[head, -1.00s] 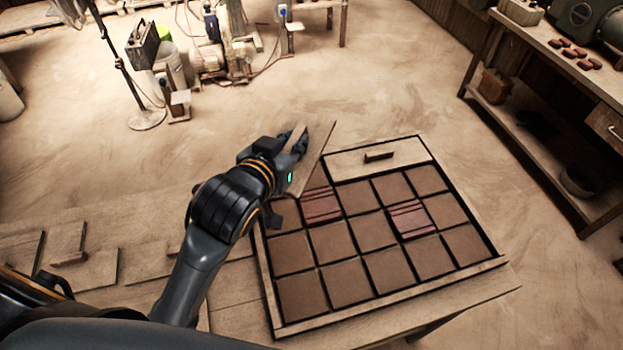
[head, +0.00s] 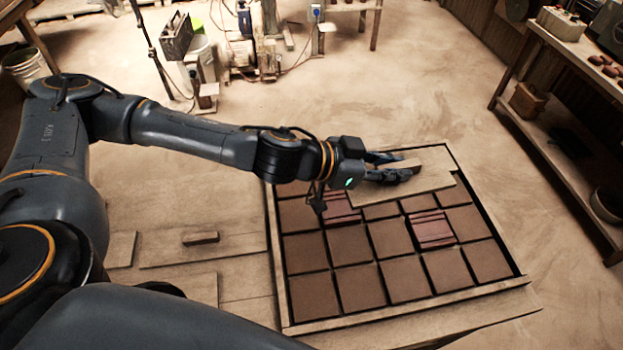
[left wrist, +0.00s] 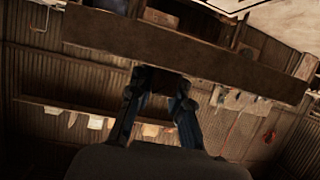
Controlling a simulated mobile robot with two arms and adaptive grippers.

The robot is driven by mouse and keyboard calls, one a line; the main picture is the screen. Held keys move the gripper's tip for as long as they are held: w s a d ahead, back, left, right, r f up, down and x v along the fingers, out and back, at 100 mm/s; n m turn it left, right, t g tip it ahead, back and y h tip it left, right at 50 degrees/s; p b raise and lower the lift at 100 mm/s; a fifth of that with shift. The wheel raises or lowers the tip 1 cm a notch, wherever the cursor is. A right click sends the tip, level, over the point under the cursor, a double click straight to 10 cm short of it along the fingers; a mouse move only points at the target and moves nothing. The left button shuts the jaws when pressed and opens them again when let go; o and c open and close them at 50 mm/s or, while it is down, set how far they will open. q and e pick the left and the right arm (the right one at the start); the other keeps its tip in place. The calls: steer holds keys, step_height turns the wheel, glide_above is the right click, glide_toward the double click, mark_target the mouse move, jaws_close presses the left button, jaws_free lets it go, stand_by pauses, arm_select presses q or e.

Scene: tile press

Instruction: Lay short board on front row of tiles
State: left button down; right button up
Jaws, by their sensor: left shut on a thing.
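My left gripper (head: 397,167) is shut on the handle of a short pale wooden board (head: 425,178). The board is held over the far part of the tile tray (head: 283,290), and its near edge overlaps the tops of some tiles in the view. Whether it touches them I cannot tell. The left wrist view shows the board (left wrist: 190,52) nearly edge-on beyond the fingers. Brown square tiles (head: 360,288) fill the nearer rows. Two tiles are reddish and ridged, one on the left (head: 341,206) and one right of the middle (head: 432,231). My right gripper is out of view.
A longer board (head: 235,252) with a small handle (head: 200,238) lies on the table left of the tray, with other boards near it. A workbench (head: 555,75) stands at the right.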

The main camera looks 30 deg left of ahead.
arm_select(q)
steer(key=a+f, duration=0.7)
steer(key=a, duration=0.2)
steer(key=shift+m+g+h, duration=0.3)
steer(key=shift+m, duration=0.1)
steer(key=w+a+f+b, duration=0.1)
steer(key=w+a+f, duration=0.1)
steer(key=a+f, duration=0.1)
steer(key=w+a+f+b, duration=0.2)
steer(key=w+a+f, duration=0.1)
steer(key=a, duration=0.1)
steer(key=w+a+f+b, duration=0.2)
steer(key=a+f, duration=0.1)
steer(key=a, duration=0.1)
steer(key=shift+w+a+f, duration=0.2)
steer(key=shift+a+f, duration=0.1)
steer(key=shift+a, duration=0.05)
steer(key=shift+w+a+f, duration=0.25)
steer(key=shift+a+f, duration=0.05)
steer(key=shift+f, duration=0.15)
steer(key=shift+w+a+f, duration=0.1)
steer(key=shift+a+f, duration=0.05)
steer(key=shift+f, duration=1.55)
